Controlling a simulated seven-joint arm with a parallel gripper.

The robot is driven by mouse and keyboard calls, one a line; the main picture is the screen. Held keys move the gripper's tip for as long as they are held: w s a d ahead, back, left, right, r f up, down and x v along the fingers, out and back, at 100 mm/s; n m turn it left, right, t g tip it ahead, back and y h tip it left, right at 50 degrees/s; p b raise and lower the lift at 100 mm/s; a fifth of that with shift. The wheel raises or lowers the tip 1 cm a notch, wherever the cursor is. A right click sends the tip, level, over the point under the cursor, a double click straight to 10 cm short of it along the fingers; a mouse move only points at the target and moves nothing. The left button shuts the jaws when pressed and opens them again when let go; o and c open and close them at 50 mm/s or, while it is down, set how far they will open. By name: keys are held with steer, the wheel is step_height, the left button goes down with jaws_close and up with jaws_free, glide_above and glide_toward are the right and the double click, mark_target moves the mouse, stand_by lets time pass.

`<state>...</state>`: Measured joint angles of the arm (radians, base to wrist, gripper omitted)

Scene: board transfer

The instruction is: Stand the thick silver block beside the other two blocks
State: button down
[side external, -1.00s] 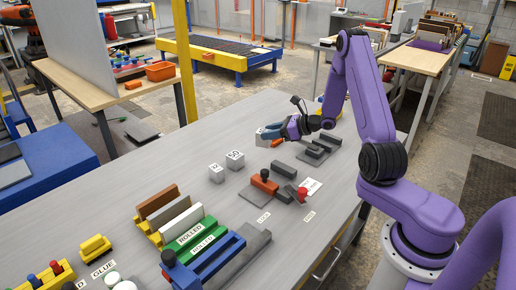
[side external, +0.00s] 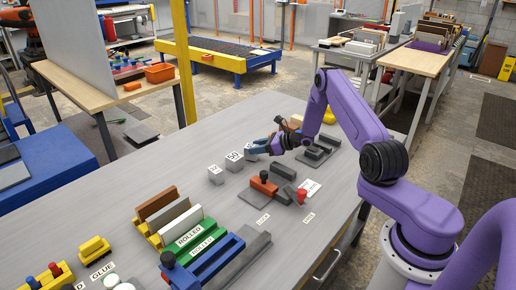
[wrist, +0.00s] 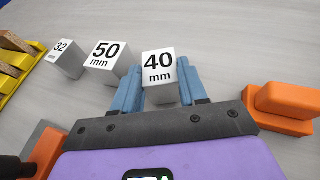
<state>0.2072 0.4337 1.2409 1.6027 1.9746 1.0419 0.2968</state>
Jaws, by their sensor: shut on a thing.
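My gripper (side external: 257,147) is shut on the silver block marked 40 mm (wrist: 160,85), with one blue finger on each side of it. This block (side external: 249,154) is upright, at the right end of a row with the other two silver blocks. The block marked 50 (side external: 233,161) is in the middle; it also shows in the wrist view (wrist: 108,62), a small gap left of the held block. The block marked 32 (side external: 215,175) stands at the left end. I cannot tell whether the held block's base touches the table.
An orange-and-dark clamp fixture (side external: 264,184) and dark grey blocks (side external: 284,172) lie in front of the row. Dark stepped pieces (side external: 316,155) lie to the right. A yellow rack (side external: 148,230) with boards stands front left.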

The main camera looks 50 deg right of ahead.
steer(key=shift+f, duration=0.25)
steer(key=c, duration=0.6)
jaws_free()
